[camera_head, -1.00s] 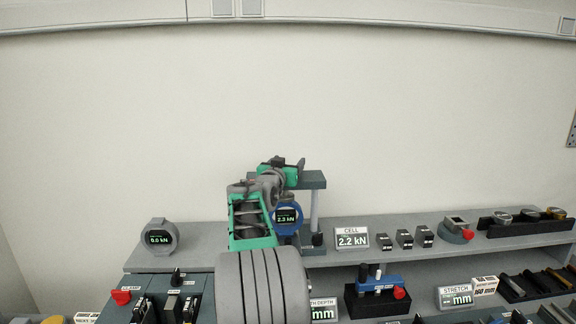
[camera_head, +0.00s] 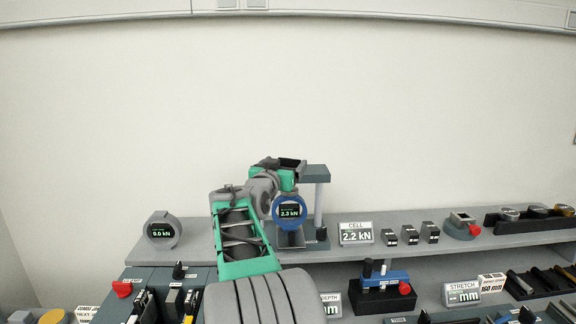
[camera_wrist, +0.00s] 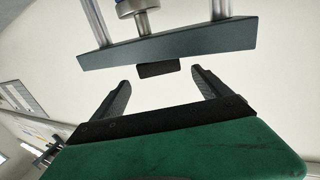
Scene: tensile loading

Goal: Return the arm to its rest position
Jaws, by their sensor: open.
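My arm (camera_head: 243,243) reaches up and forward from the bottom of the head view. My gripper (camera_wrist: 163,80) is open in the wrist view, with its two dark fingers apart and nothing held between them. In the head view its green wrist end shows in front of the load-cell stand (camera_head: 317,174), partly covering it. The stand carries a blue round gauge (camera_head: 289,211) reading 2.3 kN. In the wrist view the stand's dark crossbar (camera_wrist: 168,45) lies beyond the fingertips, with a small dark block (camera_wrist: 158,69) against its edge, apart from the fingers.
A grey shelf (camera_head: 362,215) runs behind, with a grey gauge (camera_head: 161,231) reading 0.0 kN at left. A CELL sign (camera_head: 356,234), several small dark blocks and a tray (camera_head: 524,224) stand at right. A blue-topped fixture (camera_head: 381,281) sits lower. The wall area above is clear.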

